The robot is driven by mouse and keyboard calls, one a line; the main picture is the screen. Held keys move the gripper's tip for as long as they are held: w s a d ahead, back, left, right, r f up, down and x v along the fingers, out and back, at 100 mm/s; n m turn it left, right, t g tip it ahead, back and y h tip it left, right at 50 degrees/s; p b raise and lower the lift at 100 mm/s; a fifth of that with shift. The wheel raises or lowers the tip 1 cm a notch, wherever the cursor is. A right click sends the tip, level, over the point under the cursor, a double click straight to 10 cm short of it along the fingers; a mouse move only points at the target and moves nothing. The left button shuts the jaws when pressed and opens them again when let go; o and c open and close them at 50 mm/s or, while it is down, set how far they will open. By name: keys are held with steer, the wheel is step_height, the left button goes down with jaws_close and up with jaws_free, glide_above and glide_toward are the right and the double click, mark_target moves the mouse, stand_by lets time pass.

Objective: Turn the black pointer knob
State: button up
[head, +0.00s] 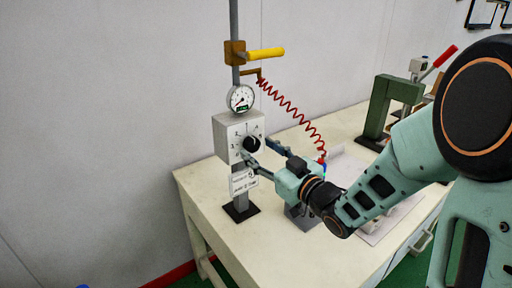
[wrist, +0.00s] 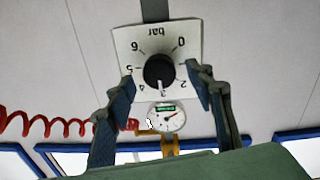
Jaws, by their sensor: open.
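The black pointer knob (head: 251,144) sits on the front of a pale box (head: 227,139) with a numbered dial face, mounted on a grey post. In the wrist view the knob (wrist: 159,71) is near the middle of the white dial plate (wrist: 127,48), which reads upside down with "bar" and numbers around it. My gripper (head: 262,151) is open in front of the box. In the wrist view its fingers (wrist: 162,90) stand to either side of the knob, with a gap on both sides. Contact with the knob is not visible.
A round gauge (head: 240,98) sits above the box, with a yellow handle (head: 265,54) higher on the post. A red coiled hose (head: 297,113) hangs behind my gripper. A green press (head: 390,105) stands at the right. The table's front left (head: 270,240) is clear.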

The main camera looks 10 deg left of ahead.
steer(key=shift+x, duration=1.25)
steer(key=c, duration=1.2)
